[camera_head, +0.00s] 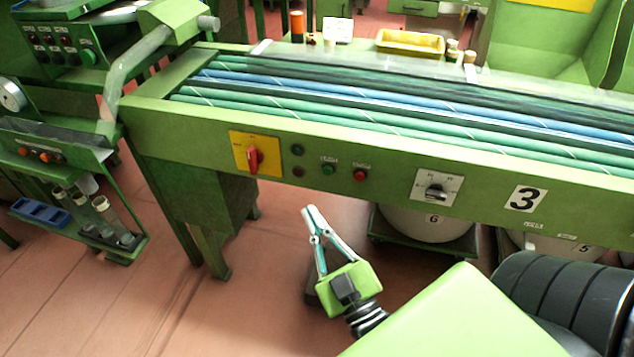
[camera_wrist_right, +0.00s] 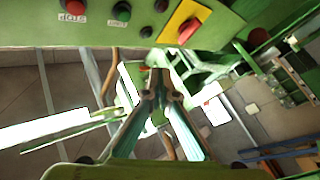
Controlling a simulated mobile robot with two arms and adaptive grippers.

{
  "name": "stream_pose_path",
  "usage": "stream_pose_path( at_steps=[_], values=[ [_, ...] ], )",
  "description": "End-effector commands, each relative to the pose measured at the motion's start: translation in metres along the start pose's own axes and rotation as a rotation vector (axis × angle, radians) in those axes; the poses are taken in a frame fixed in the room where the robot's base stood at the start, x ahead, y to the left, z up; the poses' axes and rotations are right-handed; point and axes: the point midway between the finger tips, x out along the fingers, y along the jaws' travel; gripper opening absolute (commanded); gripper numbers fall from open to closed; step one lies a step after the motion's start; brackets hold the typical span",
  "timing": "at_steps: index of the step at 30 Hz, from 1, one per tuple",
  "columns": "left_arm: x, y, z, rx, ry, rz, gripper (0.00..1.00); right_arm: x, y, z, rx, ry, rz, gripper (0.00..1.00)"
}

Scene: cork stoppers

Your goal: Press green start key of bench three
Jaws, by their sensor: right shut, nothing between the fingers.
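In the right wrist view the rail appears inverted, with the green key (camera_wrist_right: 121,11) at the top, right of the red button (camera_wrist_right: 74,4). My right gripper (camera_head: 310,211) is shut and empty, in front of and below the rail, apart from the key. Its fingertips (camera_wrist_right: 158,77) point up in the wrist view. My left gripper is not in view.
A red rotary switch (camera_head: 253,155) on a yellow plate and two dark lamps (camera_head: 297,149) sit left of the key. A black dial (camera_head: 437,190) is farther right. White round bins (camera_head: 428,225) stand under the bench.

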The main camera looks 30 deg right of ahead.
Motion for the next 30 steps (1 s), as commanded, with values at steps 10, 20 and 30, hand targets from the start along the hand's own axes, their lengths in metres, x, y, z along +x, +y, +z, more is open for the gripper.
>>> stream_pose_path(
  at_steps=[10,20,30],
  values=[
    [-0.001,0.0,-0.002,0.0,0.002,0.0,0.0,0.002,0.001,0.002,0.001,-0.001,-0.001,0.0],
    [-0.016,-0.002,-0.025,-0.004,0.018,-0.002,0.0,0.029,0.02,0.024,-0.001,0.0,-0.003,0.0],
    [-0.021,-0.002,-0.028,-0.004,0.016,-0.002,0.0,0.057,0.04,0.041,0.0,-0.001,-0.002,0.0]
  ],
)
